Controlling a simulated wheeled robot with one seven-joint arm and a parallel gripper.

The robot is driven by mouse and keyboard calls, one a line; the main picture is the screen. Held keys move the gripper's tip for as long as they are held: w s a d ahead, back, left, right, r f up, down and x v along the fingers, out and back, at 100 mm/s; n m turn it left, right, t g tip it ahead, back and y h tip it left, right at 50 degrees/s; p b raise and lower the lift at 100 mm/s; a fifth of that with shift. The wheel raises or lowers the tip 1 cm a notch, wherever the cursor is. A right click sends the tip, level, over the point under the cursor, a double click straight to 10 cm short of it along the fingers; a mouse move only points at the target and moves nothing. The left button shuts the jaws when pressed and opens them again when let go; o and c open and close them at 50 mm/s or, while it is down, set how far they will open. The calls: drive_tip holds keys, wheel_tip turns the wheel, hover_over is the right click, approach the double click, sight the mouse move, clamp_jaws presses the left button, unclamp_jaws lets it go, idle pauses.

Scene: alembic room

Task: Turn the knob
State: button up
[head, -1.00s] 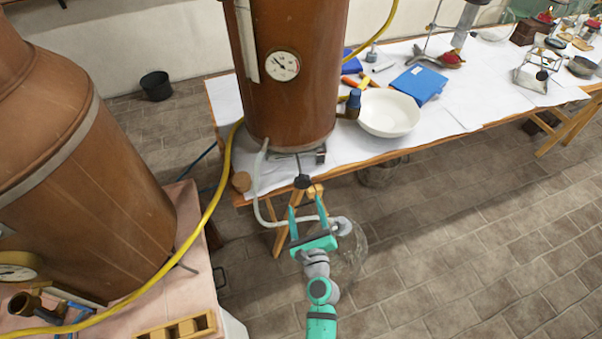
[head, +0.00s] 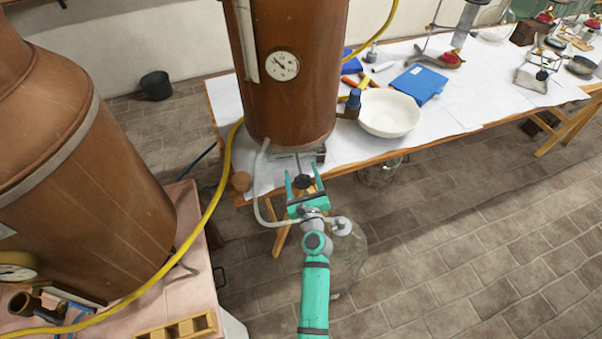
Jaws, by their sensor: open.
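The dark knob (head: 302,181) sits at the end of a thin metal rod that comes out from under the copper column (head: 292,110), at the table's front edge. My gripper (head: 302,170) is open, with its two teal fingers pointing away from me. One finger stands on each side of the knob. The knob shows in the gap between them, and I cannot tell whether either finger touches it. The lower part of the knob is close to the gripper's palm.
A pale hose (head: 259,195) loops down left of my gripper to a large glass vessel (head: 347,260) beside my arm. A yellow hose (head: 217,190) runs on the left, near a big copper still (head: 90,170). A white bowl (head: 389,113) stands on the table (head: 455,120).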

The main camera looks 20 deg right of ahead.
drive_tip(key=shift+w, duration=0.3)
drive_tip(key=c, duration=1.1)
drive_tip(key=shift+o, duration=0.2)
drive_tip(key=shift+n, duration=0.3)
